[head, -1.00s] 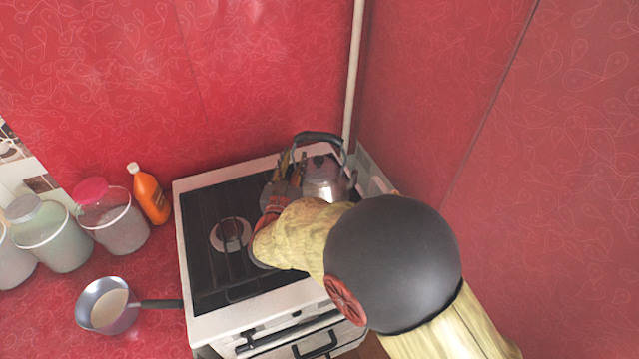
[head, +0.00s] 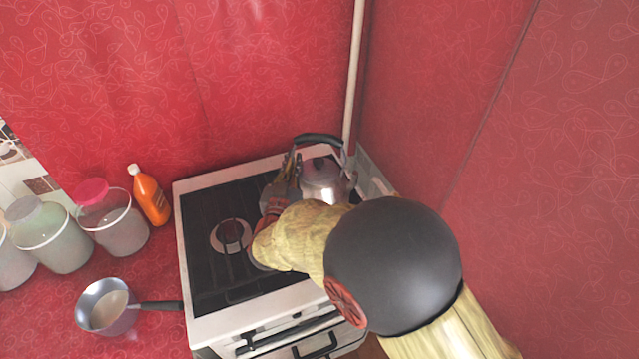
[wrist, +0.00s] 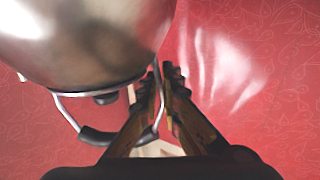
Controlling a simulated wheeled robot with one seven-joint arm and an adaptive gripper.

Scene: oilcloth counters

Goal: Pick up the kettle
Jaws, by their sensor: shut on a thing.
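The kettle (head: 322,180) is a silver metal pot with a dark-topped arched handle (head: 318,139). It is at the back right of the stove in the head view. My gripper (head: 288,167) is at the kettle's left side, partly hidden by my own arm. In the wrist view the kettle's shiny body (wrist: 85,35) fills the upper left, and its wire handle runs down to the fingers. My gripper (wrist: 160,75) is closed there, with the handle's metal side between or against the fingers. Whether the kettle's base touches the stove is hidden.
The white stove (head: 205,325) has a dark top with a burner (head: 231,236). A saucepan (head: 105,308), an orange bottle (head: 150,196) and several jars (head: 112,222) stand on the red counter to the left. Red walls close in behind and to the right.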

